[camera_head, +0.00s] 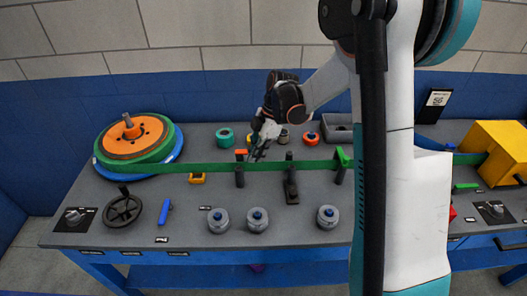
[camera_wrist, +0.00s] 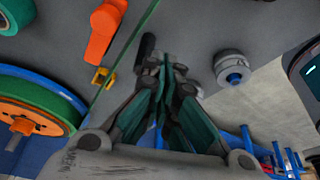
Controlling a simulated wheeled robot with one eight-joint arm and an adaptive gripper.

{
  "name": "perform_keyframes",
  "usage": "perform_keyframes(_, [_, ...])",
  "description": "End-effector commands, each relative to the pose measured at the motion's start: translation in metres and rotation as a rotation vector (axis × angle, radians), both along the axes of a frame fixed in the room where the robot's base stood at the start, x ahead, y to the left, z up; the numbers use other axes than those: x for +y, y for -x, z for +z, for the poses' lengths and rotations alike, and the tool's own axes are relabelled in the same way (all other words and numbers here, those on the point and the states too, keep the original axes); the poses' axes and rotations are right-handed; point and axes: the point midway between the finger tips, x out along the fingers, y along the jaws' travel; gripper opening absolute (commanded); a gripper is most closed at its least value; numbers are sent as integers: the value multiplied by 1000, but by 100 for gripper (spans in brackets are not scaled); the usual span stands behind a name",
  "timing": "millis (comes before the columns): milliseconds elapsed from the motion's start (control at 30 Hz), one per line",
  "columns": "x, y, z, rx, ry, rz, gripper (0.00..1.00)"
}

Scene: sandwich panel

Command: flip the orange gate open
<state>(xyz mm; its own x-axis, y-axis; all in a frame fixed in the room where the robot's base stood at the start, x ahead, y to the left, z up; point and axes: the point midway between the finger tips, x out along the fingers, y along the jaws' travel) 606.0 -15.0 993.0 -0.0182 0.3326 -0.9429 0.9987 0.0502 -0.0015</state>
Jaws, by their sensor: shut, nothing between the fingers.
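The orange gate (camera_head: 241,152) is a small orange piece at the top of a black post beside the green band (camera_head: 218,167), just left of my gripper. In the wrist view the orange gate (camera_wrist: 103,30) is a long orange lever at the upper left, close to the green band. My gripper (camera_head: 256,157) is above the middle of the table. Its fingers (camera_wrist: 166,62) are together with nothing between them, apart from the orange gate and to its right in both views.
A yellow clip (camera_head: 196,178) sits below the band. A green clip (camera_head: 344,157) tops another post. A dark upright post (camera_head: 291,185) and several grey knobs (camera_head: 257,220) stand in front. Stacked discs (camera_head: 130,140) are at left, a yellow block (camera_head: 500,150) at right.

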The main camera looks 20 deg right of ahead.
Motion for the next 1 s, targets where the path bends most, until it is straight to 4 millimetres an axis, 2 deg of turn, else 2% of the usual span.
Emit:
perform_keyframes(100, [-5,-9,30,-1,0,-1,0])
perform_keyframes(400, [-14,-25,81,-1,0,-1,0])
perform_keyframes(600, [-16,-30,93,-1,0,0,0])
perform_keyframes(1000, [-17,-30,94,-1,0,0,0])
